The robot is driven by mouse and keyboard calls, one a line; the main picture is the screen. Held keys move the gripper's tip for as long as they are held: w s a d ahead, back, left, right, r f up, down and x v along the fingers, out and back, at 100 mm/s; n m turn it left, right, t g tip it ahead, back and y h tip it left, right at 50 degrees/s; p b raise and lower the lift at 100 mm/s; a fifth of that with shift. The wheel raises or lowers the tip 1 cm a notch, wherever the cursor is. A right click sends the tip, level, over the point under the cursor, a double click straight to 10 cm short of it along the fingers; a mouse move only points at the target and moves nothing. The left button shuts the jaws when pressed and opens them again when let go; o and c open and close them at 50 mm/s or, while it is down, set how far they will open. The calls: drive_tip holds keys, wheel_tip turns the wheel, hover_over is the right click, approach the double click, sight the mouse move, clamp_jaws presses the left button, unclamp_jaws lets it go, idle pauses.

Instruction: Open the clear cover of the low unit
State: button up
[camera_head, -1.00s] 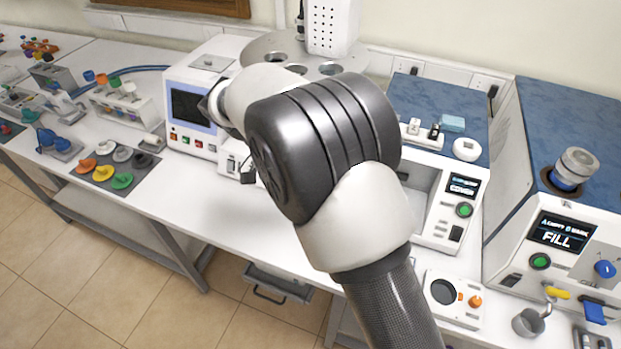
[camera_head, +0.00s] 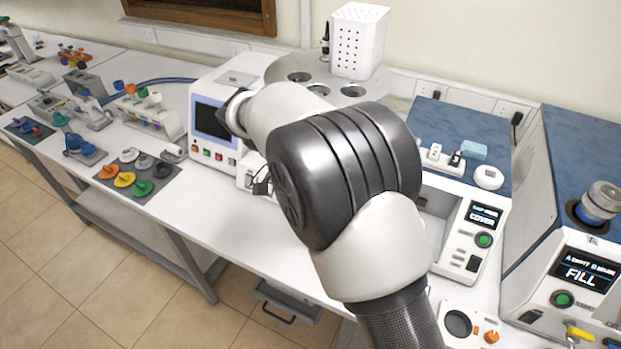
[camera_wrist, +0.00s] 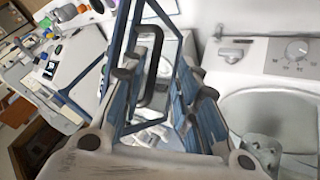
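A white unit (camera_head: 456,250) with a blue top stands right of my arm in the head view, lower than its right neighbour; its screen (camera_head: 484,216) reads COVER. My arm hides its left part, and I cannot make out a clear cover there. My gripper is hidden in the head view. In the wrist view my gripper (camera_wrist: 165,85) appears open, its fingers apart. A black handle-like loop (camera_wrist: 150,70) and blue frame bars (camera_wrist: 118,45) show around and between the fingers. I cannot tell whether the fingers touch the loop, or whether the bars belong to the cover.
A taller unit (camera_head: 583,240) with a FILL screen stands at right. A monitor unit (camera_head: 206,155) and a dark mat (camera_head: 170,183) with coloured knobs stand left.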

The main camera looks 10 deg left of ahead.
drive_tip(key=v, duration=0.9)
drive_tip(key=shift+a+r, duration=0.25)
drive_tip(key=shift+r, duration=0.1)
drive_tip(key=d+r+y, duration=0.1)
drive_tip(key=d, duration=0.2)
drive_tip(key=d+r+n+b, duration=0.1)
drive_tip(key=d+r, duration=0.1)
drive_tip(key=d, duration=0.2)
drive_tip(key=s+d+r+n+y, duration=0.1)
drive_tip(key=d+r, duration=0.1)
drive_tip(key=d, duration=0.2)
drive_tip(key=shift+d+y, duration=0.15)
drive_tip(key=shift+y, duration=0.15)
drive_tip(key=s+d+r+n+y+b, duration=0.1)
drive_tip(key=s+d+r+n+y, duration=0.15)
drive_tip(key=s+d, duration=0.5)
drive_tip(key=s+d+f+n+t+y+b, duration=0.1)
drive_tip(key=s+d+f+n+t, duration=0.1)
drive_tip(key=s+d+f, duration=0.2)
drive_tip(key=s+d+f+n+t+y+b, duration=0.1)
drive_tip(key=s+d+f, duration=0.4)
drive_tip(key=s, duration=0.5)
drive_tip(key=shift+d+n+t, duration=0.35)
drive_tip(key=shift+d+t, duration=0.05)
drive_tip(key=shift+d, duration=0.4)
